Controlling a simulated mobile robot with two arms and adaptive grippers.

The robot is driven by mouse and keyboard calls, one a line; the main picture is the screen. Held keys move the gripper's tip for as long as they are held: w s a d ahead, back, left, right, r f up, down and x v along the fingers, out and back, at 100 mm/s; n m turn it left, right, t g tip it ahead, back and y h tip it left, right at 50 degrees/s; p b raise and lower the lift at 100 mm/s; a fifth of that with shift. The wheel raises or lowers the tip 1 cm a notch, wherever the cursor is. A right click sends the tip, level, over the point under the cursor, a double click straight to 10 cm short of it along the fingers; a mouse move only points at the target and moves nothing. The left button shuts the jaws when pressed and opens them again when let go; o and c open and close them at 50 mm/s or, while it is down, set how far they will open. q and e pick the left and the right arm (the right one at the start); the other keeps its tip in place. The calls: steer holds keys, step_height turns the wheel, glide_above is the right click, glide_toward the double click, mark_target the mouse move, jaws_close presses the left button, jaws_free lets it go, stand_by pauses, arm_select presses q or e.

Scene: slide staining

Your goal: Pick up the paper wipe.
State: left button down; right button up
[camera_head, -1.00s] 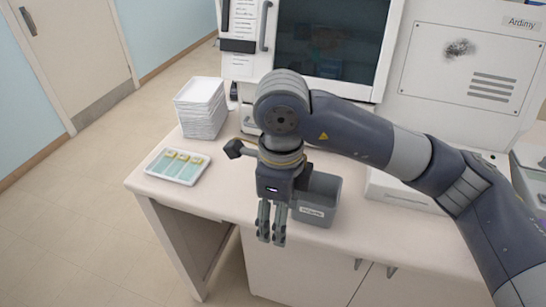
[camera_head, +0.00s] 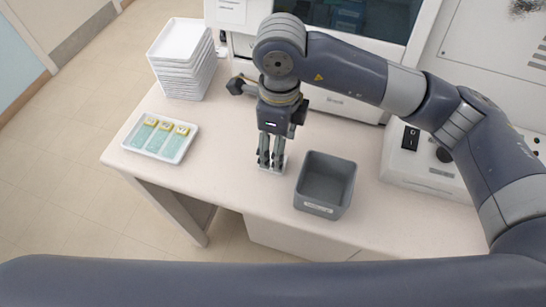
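A small pale flat patch (camera_head: 284,163), likely the paper wipe, lies on the counter at my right gripper's fingertips. The fingers hide most of it. My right gripper (camera_head: 271,161) points down over it, left of the grey bin. Its two fingers stand slightly apart with a gap between them. I cannot tell whether the fingertips touch the patch. My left gripper is not in view; a dark arm link of mine crosses the bottom of the view.
The open grey bin (camera_head: 325,208) stands close right of the gripper. A white tray of slides (camera_head: 184,150) and a stack of white trays (camera_head: 183,88) are to the left. Machines stand behind. The counter's front edge (camera_head: 222,206) is near.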

steer(key=shift+a+f, duration=0.1)
steer(key=shift+f, duration=0.2)
steer(key=f+p, duration=0.1)
steer(key=f, duration=0.1)
steer(key=f+p, duration=0.1)
steer(key=f, duration=0.1)
steer(key=shift+a+f, duration=0.1)
steer(key=shift+a, duration=0.3)
steer(key=shift+w+f, duration=0.1)
steer(key=shift+f, duration=0.15)
steer(key=c, duration=0.4)
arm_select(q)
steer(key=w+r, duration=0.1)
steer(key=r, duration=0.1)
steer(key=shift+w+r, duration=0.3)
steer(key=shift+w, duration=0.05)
arm_select(e)
steer(key=c, duration=0.3)
steer(key=shift+c, duration=0.2)
